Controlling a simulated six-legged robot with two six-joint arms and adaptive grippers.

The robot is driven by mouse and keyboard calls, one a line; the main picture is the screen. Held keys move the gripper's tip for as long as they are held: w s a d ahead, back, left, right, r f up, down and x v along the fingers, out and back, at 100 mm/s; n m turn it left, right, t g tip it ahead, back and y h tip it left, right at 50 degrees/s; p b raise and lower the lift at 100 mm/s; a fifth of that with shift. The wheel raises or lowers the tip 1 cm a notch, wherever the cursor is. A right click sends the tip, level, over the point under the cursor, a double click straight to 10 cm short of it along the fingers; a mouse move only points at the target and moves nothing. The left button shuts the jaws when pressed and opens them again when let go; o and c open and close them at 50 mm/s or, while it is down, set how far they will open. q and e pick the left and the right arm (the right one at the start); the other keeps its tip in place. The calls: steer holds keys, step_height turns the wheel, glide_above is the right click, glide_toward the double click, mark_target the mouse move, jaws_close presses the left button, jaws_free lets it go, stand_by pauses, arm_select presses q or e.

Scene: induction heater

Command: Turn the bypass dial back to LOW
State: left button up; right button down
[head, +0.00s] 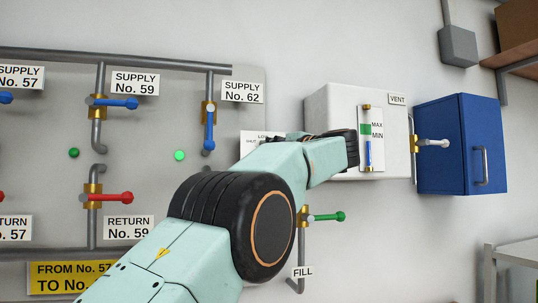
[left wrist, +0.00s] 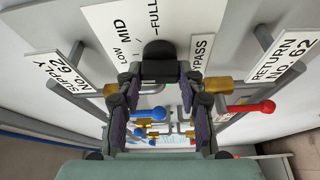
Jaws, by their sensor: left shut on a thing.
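The bypass dial (left wrist: 160,52) shows as a black knob between the fingertips of my left gripper (left wrist: 160,82) in the left wrist view. The gripper is shut on it. A white scale plate (left wrist: 108,30) beside it reads LOW, MID and FULL, and a BYPASS label (left wrist: 201,42) stands on its other side. I cannot tell which mark the dial points to. In the head view my left arm reaches across the wall and hides the dial; only part of a white plate (head: 258,139) shows behind it. My right gripper is not in view.
Supply valves with blue handles (head: 209,132) and a return valve with a red handle (head: 116,197) are at the left. A green-handled fill valve (head: 328,217) is below my arm. A white tank (head: 330,100) and a blue cabinet (head: 450,145) are at the right.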

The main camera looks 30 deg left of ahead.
arm_select(q)
steer(key=shift+n, duration=0.5)
steer(key=o, duration=1.2)
steer(key=shift+c, duration=0.2)
steer(key=v, duration=1.2)
steer(key=shift+a+r, duration=0.1)
